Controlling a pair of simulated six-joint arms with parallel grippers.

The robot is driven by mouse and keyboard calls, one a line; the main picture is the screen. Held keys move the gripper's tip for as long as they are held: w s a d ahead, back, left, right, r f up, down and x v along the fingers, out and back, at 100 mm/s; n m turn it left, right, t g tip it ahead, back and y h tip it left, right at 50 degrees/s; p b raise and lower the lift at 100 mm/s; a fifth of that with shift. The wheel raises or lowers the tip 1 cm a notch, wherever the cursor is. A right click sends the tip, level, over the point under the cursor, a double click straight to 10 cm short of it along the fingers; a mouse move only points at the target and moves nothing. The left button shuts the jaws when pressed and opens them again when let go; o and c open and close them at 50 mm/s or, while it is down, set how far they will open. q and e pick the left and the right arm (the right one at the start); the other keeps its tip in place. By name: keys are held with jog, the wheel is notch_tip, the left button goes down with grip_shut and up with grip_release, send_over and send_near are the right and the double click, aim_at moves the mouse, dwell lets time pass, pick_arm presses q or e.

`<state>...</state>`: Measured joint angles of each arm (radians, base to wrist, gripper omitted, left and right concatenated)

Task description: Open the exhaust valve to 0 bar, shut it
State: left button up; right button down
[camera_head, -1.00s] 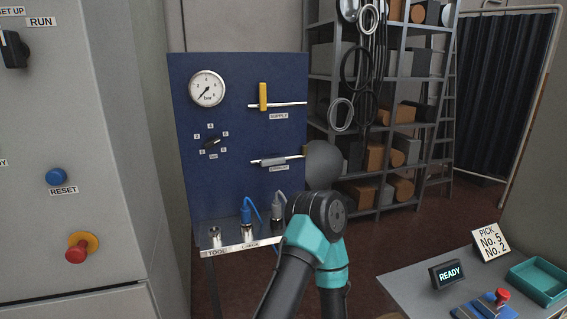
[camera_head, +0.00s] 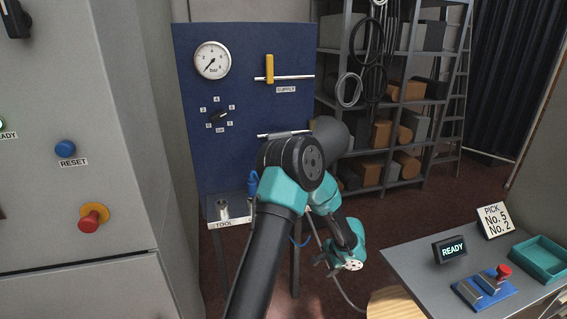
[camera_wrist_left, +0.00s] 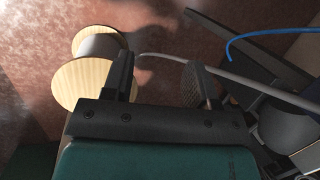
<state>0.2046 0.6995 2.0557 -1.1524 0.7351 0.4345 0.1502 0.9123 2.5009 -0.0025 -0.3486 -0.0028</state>
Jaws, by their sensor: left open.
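The exhaust valve (camera_head: 284,133) is on the lower right of the blue panel (camera_head: 245,105). Its grey handle lies along the pipe, and my left arm's elbow hides its lower part and label. The pressure gauge (camera_head: 213,61) is at the panel's upper left; its thin needle appears to point to the lower left, the low end of the scale. My left gripper (camera_wrist_left: 160,85) is open and empty in the left wrist view, its fingers wide apart above the floor. In the head view the left wrist hangs low, right of the panel and well below the valve. My right gripper is not in view.
The supply valve (camera_head: 269,69) has an upright yellow handle. A wooden spool (camera_wrist_left: 85,85) is on the floor, beside the fingers in the picture. A grey hose (camera_wrist_left: 225,75) and a blue hose (camera_wrist_left: 262,38) run close by. A grey table (camera_head: 415,272) stands at right.

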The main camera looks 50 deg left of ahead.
aim_at(285, 136)
pick_arm(q)
jog(key=w+a+r+n+t+y, duration=0.1)
jog(key=w+a+r+y, duration=0.3)
jog(key=a+r, duration=0.3)
jog(key=w+a+r+t+y, duration=0.1)
jog(key=w+a+r+y, duration=0.3)
jog(key=r, duration=0.5)
jog(key=a+r+n+y, duration=0.1)
jog(key=a+r+y, duration=0.2)
jog(key=r, duration=0.7)
jog(key=w+a+r+n+y, duration=0.1)
jog(key=a+r+n+y, duration=0.1)
jog(key=r, duration=0.7)
jog(key=shift+w+a+r+y, duration=0.15)
jog(key=shift+a+r+y, duration=0.25)
jog(key=shift+a+y, duration=0.25)
jog(key=a, duration=1.1)
jog(key=w+a, duration=0.1)
jog(key=a, duration=0.5)
jog(key=shift+a+f, duration=0.1)
jog(key=shift+f, duration=0.1)
jog(key=shift+c, duration=0.3)
grip_shut()
